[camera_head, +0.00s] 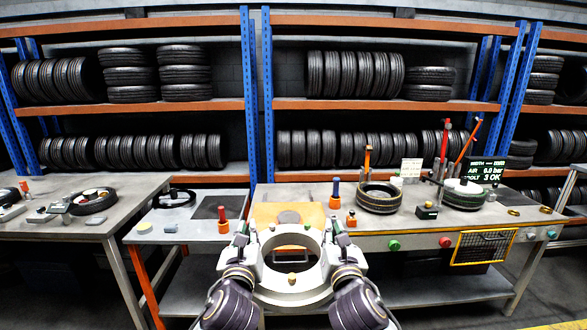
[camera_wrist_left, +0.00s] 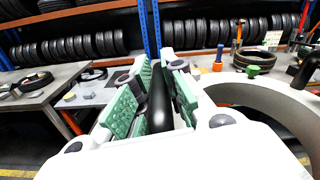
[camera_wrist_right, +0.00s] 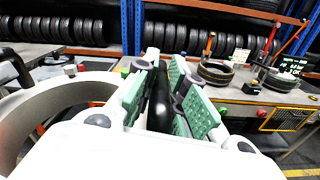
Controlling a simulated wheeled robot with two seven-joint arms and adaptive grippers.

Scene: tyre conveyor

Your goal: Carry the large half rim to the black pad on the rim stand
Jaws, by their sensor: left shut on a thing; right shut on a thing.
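The large half rim (camera_head: 268,284) is a pale grey-white ring in the middle of the head view, held between my two grippers at the workbench's front edge. Its wide round opening faces the head camera. My left gripper (camera_head: 241,239) is at its left side and my right gripper (camera_head: 343,238) at its right side. In each wrist view, green pads close on a black bar-like part, and the ring stands beside it, in the left wrist view (camera_wrist_left: 285,103) and the right wrist view (camera_wrist_right: 35,108). A black square pad (camera_head: 218,207) lies on the grey table to the left.
A tan board (camera_head: 265,212) with a grey disc (camera_head: 289,216) lies beyond the rim. A dark ring (camera_head: 174,199) lies left of the pad.

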